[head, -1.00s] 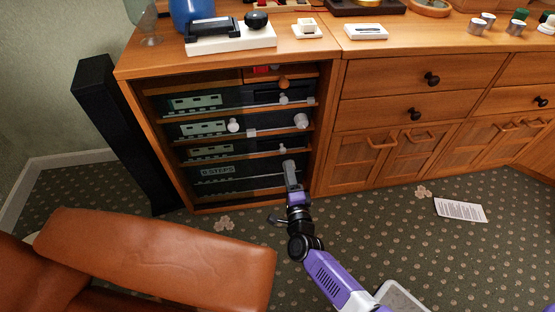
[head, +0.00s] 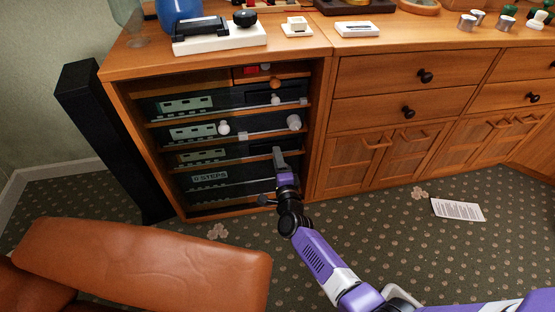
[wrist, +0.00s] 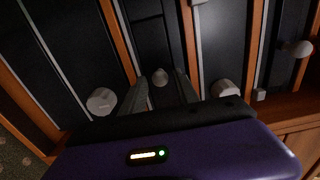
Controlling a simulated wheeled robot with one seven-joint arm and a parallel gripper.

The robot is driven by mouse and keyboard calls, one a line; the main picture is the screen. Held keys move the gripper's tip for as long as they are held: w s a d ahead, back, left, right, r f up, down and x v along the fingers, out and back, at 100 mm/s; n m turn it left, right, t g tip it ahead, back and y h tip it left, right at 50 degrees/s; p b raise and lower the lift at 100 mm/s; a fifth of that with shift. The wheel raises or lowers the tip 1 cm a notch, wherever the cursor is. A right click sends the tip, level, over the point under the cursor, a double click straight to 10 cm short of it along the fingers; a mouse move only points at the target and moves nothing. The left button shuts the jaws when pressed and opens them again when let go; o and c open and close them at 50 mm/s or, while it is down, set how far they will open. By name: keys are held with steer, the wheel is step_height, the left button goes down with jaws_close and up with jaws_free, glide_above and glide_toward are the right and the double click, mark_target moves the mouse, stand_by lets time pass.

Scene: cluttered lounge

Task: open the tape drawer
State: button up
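A wooden cabinet (head: 318,110) holds a stack of dark units with pale knobs; I cannot tell for certain which front is the tape drawer. My gripper (head: 278,153) is at the right part of the third unit (head: 200,156) from the top, and hides that area in the head view. In the wrist view my gripper (wrist: 160,92) is open, its two fingers apart. A small pale knob (wrist: 160,77) on a dark front shows between the fingers; I cannot tell whether they touch it.
Larger pale knobs (head: 294,122) sit close by; in the wrist view one knob (wrist: 100,101) is left of the fingers and another (wrist: 226,88) right. A brown leather chair (head: 150,262) fills the lower left. A black speaker (head: 108,135) stands left of the cabinet.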

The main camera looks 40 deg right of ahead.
jaws_close()
steer(key=shift+a, duration=0.1)
stand_by(1.1)
